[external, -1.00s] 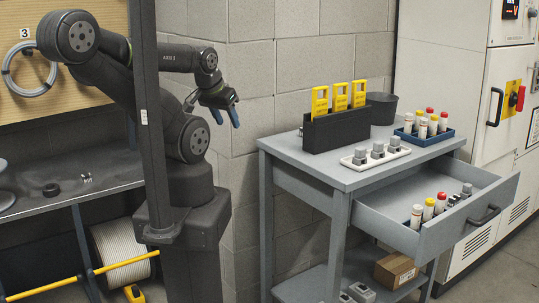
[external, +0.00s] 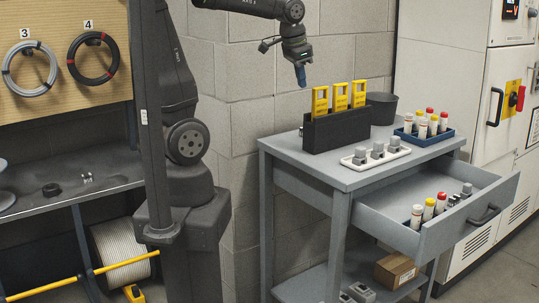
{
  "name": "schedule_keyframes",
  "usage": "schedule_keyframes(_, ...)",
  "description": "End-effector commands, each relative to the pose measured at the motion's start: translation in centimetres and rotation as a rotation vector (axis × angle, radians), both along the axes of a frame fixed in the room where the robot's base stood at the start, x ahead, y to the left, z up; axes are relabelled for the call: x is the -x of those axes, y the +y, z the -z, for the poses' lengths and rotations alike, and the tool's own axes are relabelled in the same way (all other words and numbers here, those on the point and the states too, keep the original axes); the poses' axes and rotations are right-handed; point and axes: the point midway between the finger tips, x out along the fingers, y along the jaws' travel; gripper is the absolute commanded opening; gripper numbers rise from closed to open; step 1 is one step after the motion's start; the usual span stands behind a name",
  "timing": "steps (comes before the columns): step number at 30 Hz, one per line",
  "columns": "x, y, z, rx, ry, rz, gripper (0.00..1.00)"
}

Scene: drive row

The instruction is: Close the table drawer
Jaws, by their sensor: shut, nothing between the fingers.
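The grey table drawer (external: 455,234) is pulled out from the front of the grey side table (external: 296,153). Its dark handle (external: 484,215) is on the drawer's front panel. Several small cylinders with red, yellow and grey tops lie or stand inside the drawer.
On the tabletop stand a black holder (external: 335,131) with yellow devices, a white tray (external: 377,160) of grey parts, a blue tray (external: 420,138) of capped cylinders and a dark bin (external: 382,108). A cardboard box (external: 396,270) sits on the lower shelf. A cabinet (external: 440,75) stands to the right.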

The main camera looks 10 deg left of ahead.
Motion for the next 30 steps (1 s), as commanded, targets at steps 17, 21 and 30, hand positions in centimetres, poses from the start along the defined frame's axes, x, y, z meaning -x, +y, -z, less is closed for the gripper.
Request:
schedule_keyframes(17, 3.5, -24.1, 3.7, -0.206, 0.044, 0.518, 0.0)
schedule_keyframes(21, 6.5, -29.5, 6.1, -0.257, 0.048, 0.641, 0.0)
schedule_keyframes(30, 15.7, -39.0, 13.2, -0.371, 0.049, 0.901, 0.0)
